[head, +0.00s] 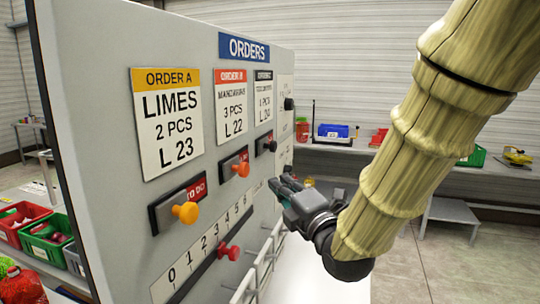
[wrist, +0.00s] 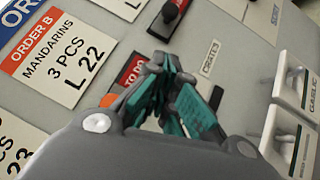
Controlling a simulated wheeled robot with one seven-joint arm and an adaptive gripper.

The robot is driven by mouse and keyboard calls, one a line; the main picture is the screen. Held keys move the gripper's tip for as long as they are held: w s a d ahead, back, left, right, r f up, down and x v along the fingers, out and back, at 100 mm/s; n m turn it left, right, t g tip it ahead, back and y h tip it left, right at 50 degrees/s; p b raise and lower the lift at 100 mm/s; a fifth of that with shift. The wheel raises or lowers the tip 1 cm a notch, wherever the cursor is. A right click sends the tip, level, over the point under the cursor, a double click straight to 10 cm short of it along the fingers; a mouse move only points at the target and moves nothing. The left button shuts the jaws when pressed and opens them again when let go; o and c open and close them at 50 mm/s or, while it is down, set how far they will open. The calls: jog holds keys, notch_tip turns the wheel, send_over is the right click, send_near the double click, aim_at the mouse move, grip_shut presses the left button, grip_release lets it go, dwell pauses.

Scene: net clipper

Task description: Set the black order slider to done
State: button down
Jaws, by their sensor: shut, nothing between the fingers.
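The black order slider (head: 264,143) is on the board below the black-topped order card (head: 264,95). Its black knob (head: 270,146) sticks out, with a small red patch beside it. In the wrist view the black knob (wrist: 169,12) is at the top, beside a red label cut by the frame edge. My gripper (head: 277,184) is shut and empty, in front of the board, below and apart from the black slider. In the wrist view my gripper's fingertips (wrist: 160,64) partly cover the red slider and its TO DO label (wrist: 130,70).
The orange-knobbed slider (head: 240,169) and yellow-knobbed slider (head: 186,212) lie left of the black one. Below is a number scale with a red knob (head: 230,252). White handles (wrist: 297,90) stick out from the board's lower part. Another dark knob (head: 289,103) is at the board's right edge.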

jog(key=shift+w+a, duration=0.1)
jog(key=shift+a, duration=0.05)
jog(key=p, duration=0.6)
send_near(262, 150)
jog(key=w+a+r, duration=0.1)
jog(key=w+a, duration=0.2)
jog(key=shift+w+d+r+p, duration=0.15)
jog(key=shift+w+p, duration=0.3)
jog(key=shift+w, duration=0.35)
